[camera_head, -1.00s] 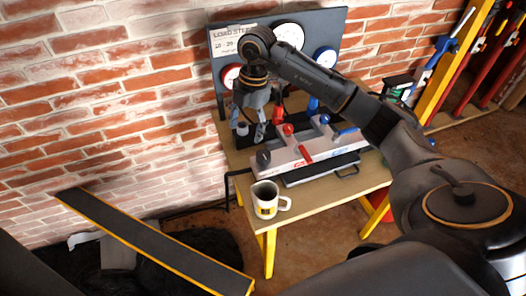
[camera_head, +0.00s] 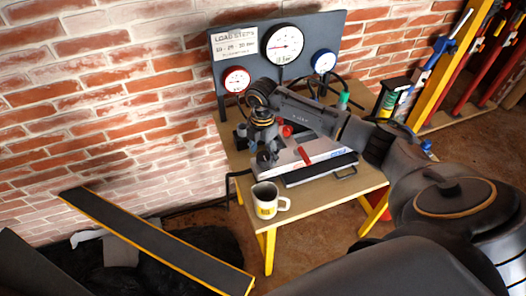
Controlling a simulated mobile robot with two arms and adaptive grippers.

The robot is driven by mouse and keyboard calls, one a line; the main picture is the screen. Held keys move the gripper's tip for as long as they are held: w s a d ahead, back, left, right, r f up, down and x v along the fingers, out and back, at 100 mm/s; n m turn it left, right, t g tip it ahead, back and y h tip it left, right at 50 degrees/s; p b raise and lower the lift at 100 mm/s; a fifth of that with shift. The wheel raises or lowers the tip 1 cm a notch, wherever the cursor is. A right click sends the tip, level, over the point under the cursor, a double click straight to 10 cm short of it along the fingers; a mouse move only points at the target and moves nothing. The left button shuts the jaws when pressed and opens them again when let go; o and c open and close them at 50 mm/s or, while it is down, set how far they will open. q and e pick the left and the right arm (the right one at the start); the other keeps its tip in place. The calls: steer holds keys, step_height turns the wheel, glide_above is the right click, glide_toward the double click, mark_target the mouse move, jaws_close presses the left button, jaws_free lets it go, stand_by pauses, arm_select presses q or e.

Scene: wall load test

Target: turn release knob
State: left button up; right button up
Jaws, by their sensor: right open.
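A grey hydraulic pump unit (camera_head: 322,168) with red and blue fittings sits on the wooden table. My right arm reaches in from the right across the unit. My right gripper (camera_head: 266,158) is open, pointing down at the unit's left front corner. The dark round knob at that corner is largely hidden by the fingers; I cannot tell whether they touch it. A red knob (camera_head: 287,131) shows just right of the gripper, and a red lever (camera_head: 304,157) lies on the front part. My left gripper is out of view.
A white mug (camera_head: 266,203) stands on the wooden table (camera_head: 312,206) close below the gripper. A gauge panel (camera_head: 250,66) with three dials stands behind. A dark plank with yellow edges (camera_head: 155,240) lies at lower left.

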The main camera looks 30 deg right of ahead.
steer(key=shift+f, duration=0.4)
steer(key=c, duration=1.1)
steer(key=shift+c, duration=0.2)
